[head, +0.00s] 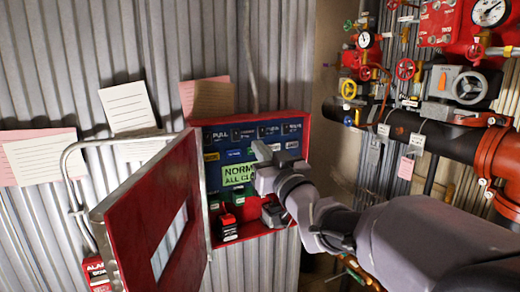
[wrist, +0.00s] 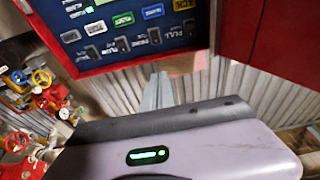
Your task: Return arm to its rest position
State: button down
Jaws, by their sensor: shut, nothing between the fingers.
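My arm reaches in from the lower right in the head view, and my gripper (head: 262,152) is in front of the open red alarm panel (head: 306,126). The gripper is shut and empty. Its fingers hide part of the blue panel face, and I cannot tell in the head view whether they touch it. In the wrist view the grey fingers (wrist: 157,92) are together, below the panel's red edge (wrist: 135,60) in the picture. A green display (head: 238,174) reading "NORMAL ALL CL…" is partly covered by my gripper.
The red panel door (head: 150,215) with a window stands open on the left. A grey conduit (head: 85,147) runs behind it. Red and black pipes with valves (head: 468,87) and gauges fill the right side. Paper sheets (head: 127,106) hang on the corrugated wall.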

jog(key=shift+s, duration=0.1)
jog(key=s+d+f+m+g+h, duration=0.4)
jog(key=s+d+f+m+h, duration=0.3)
jog(key=s+d, duration=0.35)
jog(key=s+a+f+g, duration=0.1)
jog(key=s+f+g, duration=0.2)
jog(key=s+f, duration=0.2)
jog(key=s+f+m+g, duration=0.1)
jog(key=s+f+g, duration=0.2)
jog(key=s, duration=0.8)
jog(key=s+a+f+m+g+y, duration=0.1)
jog(key=s+f+g, duration=0.2)
jog(key=s+f, duration=0.4)
jog(key=shift+s+a+f, duration=0.2)
jog(key=shift+s+a, duration=0.15)
jog(key=shift+s, duration=0.65)
